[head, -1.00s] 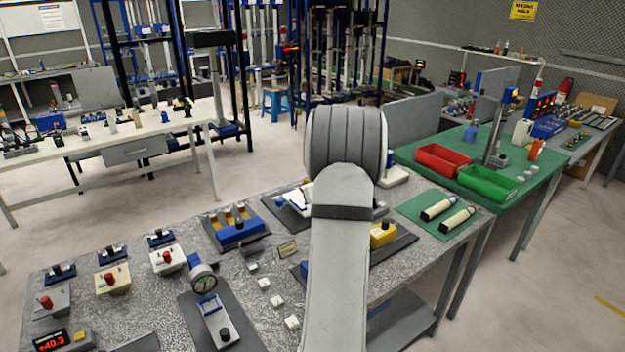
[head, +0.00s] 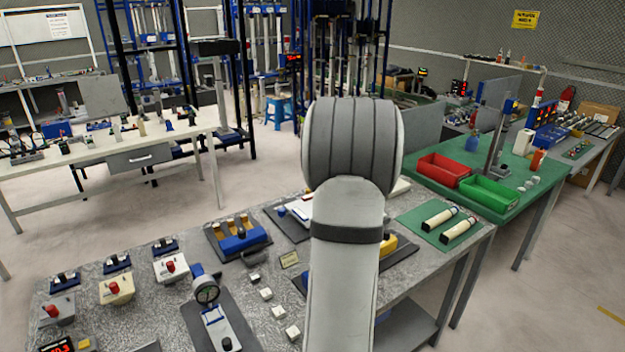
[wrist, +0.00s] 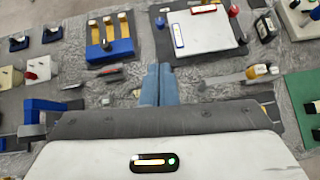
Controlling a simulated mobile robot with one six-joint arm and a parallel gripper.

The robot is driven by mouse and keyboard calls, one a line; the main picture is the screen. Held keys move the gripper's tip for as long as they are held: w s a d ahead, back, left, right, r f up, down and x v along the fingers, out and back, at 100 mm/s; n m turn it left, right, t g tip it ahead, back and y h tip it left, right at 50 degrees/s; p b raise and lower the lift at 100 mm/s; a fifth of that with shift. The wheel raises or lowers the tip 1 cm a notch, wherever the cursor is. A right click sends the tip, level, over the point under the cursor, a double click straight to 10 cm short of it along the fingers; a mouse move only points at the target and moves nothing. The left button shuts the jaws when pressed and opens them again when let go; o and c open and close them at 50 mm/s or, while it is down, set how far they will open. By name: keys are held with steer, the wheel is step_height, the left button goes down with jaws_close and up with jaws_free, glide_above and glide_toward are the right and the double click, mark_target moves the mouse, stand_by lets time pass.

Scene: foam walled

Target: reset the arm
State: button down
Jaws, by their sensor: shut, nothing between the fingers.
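My gripper (wrist: 160,84) shows at the middle of the wrist view, its two blue-grey fingers together with nothing between them. It hangs above the grey speckled bench (wrist: 215,75), apart from the things on it. In the head view my own arm stands in the middle and hides the gripper and part of the bench (head: 140,290). A blue block with yellow levers (wrist: 110,47) lies ahead and left of the fingers, and a white plate on a dark mat (wrist: 200,32) lies ahead and right.
A dial gauge stand (head: 207,293) and several small switch boxes stand on the left of the bench. Two cylinders lie on a green mat (head: 425,237) at right. A red bin (head: 443,171) and a green bin (head: 487,192) stand on the green table beyond.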

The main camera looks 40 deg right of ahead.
steer(key=s+a+r+n+g+y+b, duration=0.1)
steer(key=s+a+n+y, duration=0.1)
steer(key=a+n, duration=1.05)
steer(key=s+a+r+n+g+y+b, duration=0.2)
steer(key=a+n, duration=0.5)
steer(key=a, duration=1.1)
steer(key=s+a+f+n+g, duration=0.1)
steer(key=s+a+f+n, duration=0.2)
steer(key=s+a+n, duration=0.3)
steer(key=s+a+f+n+g+h+b, duration=0.1)
steer(key=s+a+f+n, duration=0.2)
steer(key=s+a+n, duration=0.4)
steer(key=s+n, duration=0.6)
steer(key=shift+s+f+n+g+h+b, duration=0.3)
steer(key=shift+f+n+g, duration=0.05)
steer(key=shift+g, duration=0.05)
